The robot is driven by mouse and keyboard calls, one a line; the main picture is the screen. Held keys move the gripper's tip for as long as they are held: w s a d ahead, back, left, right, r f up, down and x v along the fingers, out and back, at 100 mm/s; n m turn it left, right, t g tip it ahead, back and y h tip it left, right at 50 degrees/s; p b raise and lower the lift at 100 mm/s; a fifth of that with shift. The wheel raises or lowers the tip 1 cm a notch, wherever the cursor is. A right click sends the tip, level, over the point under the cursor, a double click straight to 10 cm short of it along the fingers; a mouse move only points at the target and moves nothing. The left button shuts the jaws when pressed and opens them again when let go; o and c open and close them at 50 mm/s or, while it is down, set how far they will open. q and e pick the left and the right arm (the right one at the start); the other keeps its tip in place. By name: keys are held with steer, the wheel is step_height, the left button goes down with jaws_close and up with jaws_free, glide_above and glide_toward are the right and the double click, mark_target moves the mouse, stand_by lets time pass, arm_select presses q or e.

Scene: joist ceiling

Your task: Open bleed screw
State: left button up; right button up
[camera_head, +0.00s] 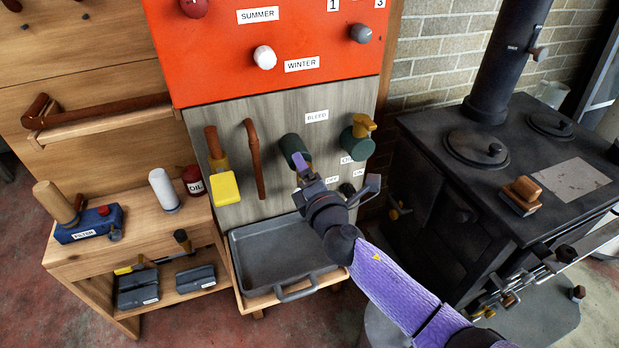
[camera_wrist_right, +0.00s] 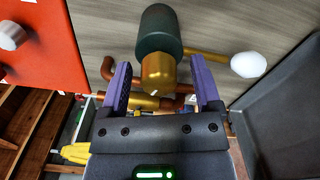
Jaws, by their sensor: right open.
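The BLEED label (camera_head: 317,116) is on the grey wood panel (camera_head: 275,115). Below it to the left is a dark green cylinder (camera_head: 293,148) with a brass end, partly hidden by my right gripper (camera_head: 304,172). In the right wrist view the green cylinder (camera_wrist_right: 158,35) and its brass end (camera_wrist_right: 158,74) show ahead, between the two purple fingers of my right gripper (camera_wrist_right: 160,80). The fingers are open, with a gap on both sides of the brass. I cannot tell whether this is the bleed screw. My left gripper is not in view.
A second green fitting (camera_head: 355,146) with a brass handle is to the right. A yellow-tagged part (camera_head: 224,188) and a copper pipe (camera_head: 255,160) are left. A grey tray (camera_head: 243,268) lies below. A black stove (camera_head: 450,160) stands at right.

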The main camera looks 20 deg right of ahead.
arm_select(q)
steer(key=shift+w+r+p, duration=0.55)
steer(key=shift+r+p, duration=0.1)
arm_select(e)
steer(key=s, duration=0.9)
steer(key=shift+s+d, duration=0.15)
steer(key=shift+s, duration=0.15)
steer(key=s+d+f+m+g+h, duration=0.1)
steer(key=s+d+f+m+g, duration=0.15)
steer(key=s+f, duration=0.45)
steer(key=s+d+f+m+g, duration=0.1)
steer(key=s+f+m+g, duration=0.25)
steer(key=f, duration=0.75)
steer(key=s+d+f+m+g+h, duration=0.15)
steer(key=s+f+m+g, duration=0.25)
steer(key=f, duration=0.5)
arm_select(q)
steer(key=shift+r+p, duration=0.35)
arm_select(e)
steer(key=s+f+m+g, duration=0.3)
steer(key=s, duration=0.6)
steer(key=s+f+m+g, duration=0.2)
steer(key=s+f+m, duration=0.1)
steer(key=s, duration=0.7)
steer(key=s+d+f+m+g+y, duration=0.1)
steer(key=s+f+m+g, duration=0.2)
steer(key=s, duration=0.7)
steer(key=shift+f+m+g, duration=0.3)
steer(key=shift+f+m, duration=0.05)
steer(key=shift+m, duration=0.05)
